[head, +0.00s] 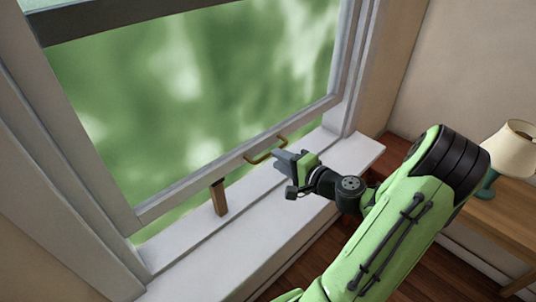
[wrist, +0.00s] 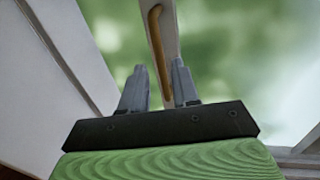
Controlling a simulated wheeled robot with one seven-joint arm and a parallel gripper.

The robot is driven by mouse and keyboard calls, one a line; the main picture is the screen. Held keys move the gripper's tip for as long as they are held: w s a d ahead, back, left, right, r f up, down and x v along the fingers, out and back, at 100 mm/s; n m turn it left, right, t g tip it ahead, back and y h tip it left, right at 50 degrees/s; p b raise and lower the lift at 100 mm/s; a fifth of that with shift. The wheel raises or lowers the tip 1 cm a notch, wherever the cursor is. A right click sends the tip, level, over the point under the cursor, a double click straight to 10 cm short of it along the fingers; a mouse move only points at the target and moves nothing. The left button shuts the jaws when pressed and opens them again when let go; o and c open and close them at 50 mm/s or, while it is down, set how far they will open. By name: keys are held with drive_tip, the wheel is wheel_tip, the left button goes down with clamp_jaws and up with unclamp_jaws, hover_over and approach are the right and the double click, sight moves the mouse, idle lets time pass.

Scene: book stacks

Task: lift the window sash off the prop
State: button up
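The white-framed window sash (head: 190,199) is raised a little above the sill. A wooden prop (head: 219,198) stands upright on the sill under its bottom rail. A brass handle (head: 266,152) is fixed to the bottom rail, right of the prop. My gripper (head: 280,158) is just in front of the handle, close to it. In the wrist view, my gripper (wrist: 158,82) is open, its two grey fingers apart. The brass handle (wrist: 158,45) runs between and beyond the fingertips there, beside the right finger. I cannot tell whether a finger touches it.
The white sill (head: 262,205) runs below the sash, clear apart from the prop. A wooden side table (head: 510,212) with a cream-shaded lamp (head: 513,150) stands at the right. The white window frame (head: 357,75) bounds the sash on the right.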

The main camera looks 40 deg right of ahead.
drive_tip(key=x, duration=0.5)
drive_tip(key=shift+w, duration=0.1)
drive_tip(key=shift+c, duration=0.3)
clamp_jaws()
